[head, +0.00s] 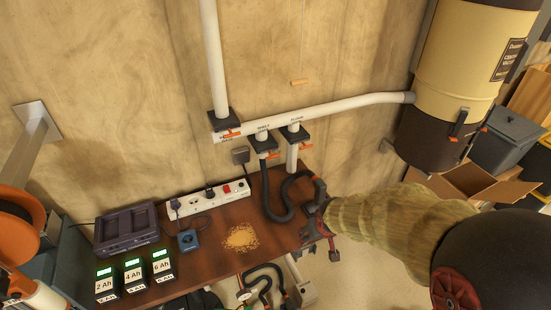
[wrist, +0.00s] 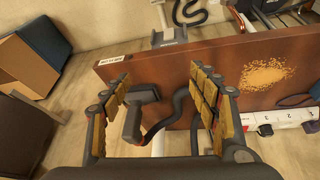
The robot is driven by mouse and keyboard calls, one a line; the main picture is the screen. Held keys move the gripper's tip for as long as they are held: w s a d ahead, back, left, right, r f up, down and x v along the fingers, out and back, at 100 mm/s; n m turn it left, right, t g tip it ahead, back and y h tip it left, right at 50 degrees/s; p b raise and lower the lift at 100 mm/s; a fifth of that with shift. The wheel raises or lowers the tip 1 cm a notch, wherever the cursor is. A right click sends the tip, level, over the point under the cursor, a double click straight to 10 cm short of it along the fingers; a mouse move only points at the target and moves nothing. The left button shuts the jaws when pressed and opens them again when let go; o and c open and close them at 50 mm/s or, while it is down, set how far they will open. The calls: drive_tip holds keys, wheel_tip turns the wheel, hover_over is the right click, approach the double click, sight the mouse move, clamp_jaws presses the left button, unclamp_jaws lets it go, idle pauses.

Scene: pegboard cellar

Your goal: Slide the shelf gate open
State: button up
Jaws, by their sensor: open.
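Black slide gates with orange handles sit on the white pipe on the wall in the head view. The middle gate (head: 263,140), whose small label seems to read SHELF, has a black hose (head: 268,195) running down from it to the brown shelf (head: 215,232). Its orange handle sticks out at the lower right; I cannot tell how far its slide is out. The hose ends in a black nozzle (head: 320,190), which also shows in the wrist view (wrist: 137,112). My gripper (head: 322,222) is open beside the nozzle; in the wrist view its fingers (wrist: 160,80) stand apart with the nozzle seen between them.
Another gate (head: 228,126) is at the left and one (head: 295,134) at the right. A sawdust pile (head: 240,238), a power strip (head: 206,198), a charger (head: 126,231) and batteries (head: 134,275) are on the shelf. A collector drum (head: 460,70) stands at the right. A wooden pull (head: 299,82) hangs above the pipe.

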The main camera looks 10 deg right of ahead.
drive_tip(key=w+f+t, duration=0.1)
drive_tip(key=w, duration=0.2)
drive_tip(key=w+f+t, duration=0.1)
drive_tip(key=w+f, duration=0.1)
drive_tip(key=w, duration=0.1)
drive_tip(key=w+f+t, duration=0.2)
drive_tip(key=w, duration=0.1)
drive_tip(key=shift+w+f+n+y, duration=0.25)
drive_tip(key=shift+w+n+y, duration=0.05)
drive_tip(key=shift+w+n, duration=0.1)
drive_tip(key=w+t, duration=0.1)
drive_tip(key=w+a+t, duration=0.1)
drive_tip(key=w, duration=0.2)
drive_tip(key=shift+w+a+r+n+t+y+p, duration=0.3)
drive_tip(key=shift+a+r+t+y, duration=0.1)
drive_tip(key=w+a+r+t+y, duration=0.1)
drive_tip(key=w+a+r+t, duration=0.1)
drive_tip(key=w+r+t, duration=0.3)
drive_tip(key=n+t+y, duration=0.1)
drive_tip(key=y, duration=0.1)
approach(271, 154)
drive_tip(key=w+a, duration=0.1)
drive_tip(key=w, duration=0.5)
drive_tip(key=shift+w+f+b, duration=0.2)
drive_tip(key=shift+f+b, duration=0.05)
drive_tip(key=shift+b, duration=0.05)
drive_tip(key=shift+c, duration=0.6)
clamp_jaws()
